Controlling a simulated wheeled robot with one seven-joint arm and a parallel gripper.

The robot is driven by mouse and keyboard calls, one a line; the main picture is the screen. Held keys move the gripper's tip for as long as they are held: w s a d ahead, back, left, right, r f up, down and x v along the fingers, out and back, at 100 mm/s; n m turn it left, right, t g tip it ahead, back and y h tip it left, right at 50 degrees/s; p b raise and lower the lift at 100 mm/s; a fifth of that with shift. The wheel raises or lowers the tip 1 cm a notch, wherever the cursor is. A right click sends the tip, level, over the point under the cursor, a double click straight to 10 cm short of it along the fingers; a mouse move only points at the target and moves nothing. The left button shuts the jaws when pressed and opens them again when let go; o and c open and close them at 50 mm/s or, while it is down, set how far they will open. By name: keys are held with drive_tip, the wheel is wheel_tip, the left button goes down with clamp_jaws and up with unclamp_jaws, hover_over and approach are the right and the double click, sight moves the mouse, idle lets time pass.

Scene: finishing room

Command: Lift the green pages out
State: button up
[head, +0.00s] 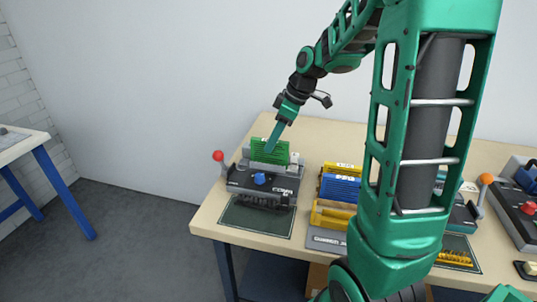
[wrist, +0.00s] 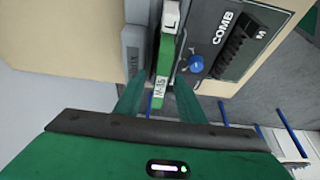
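The green pages (head: 262,151) stand upright in the grey comb machine (head: 242,178) at the table's left end. In the wrist view the green pages (wrist: 166,60) show edge-on as a narrow strip with white labels, one reading M-35. My gripper (head: 272,143) reaches down to the top of the pages in the head view. In the wrist view my gripper (wrist: 160,92) is open, with one finger on each side of the strip and slim gaps visible. I cannot tell whether either finger touches. The lower part of the pages is hidden in the machine.
The machine has a red-knobbed lever (head: 218,156) on its left and a blue knob (head: 259,179) in front. A dark mat (head: 256,219) lies before it. Yellow and blue comb trays (head: 339,187) stand to the right. My arm hides part of the table.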

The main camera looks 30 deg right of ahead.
drive_tip(key=shift+x, duration=1.75)
drive_tip(key=shift+s+d+f, duration=0.1)
drive_tip(key=shift+f, duration=0.1)
clamp_jaws()
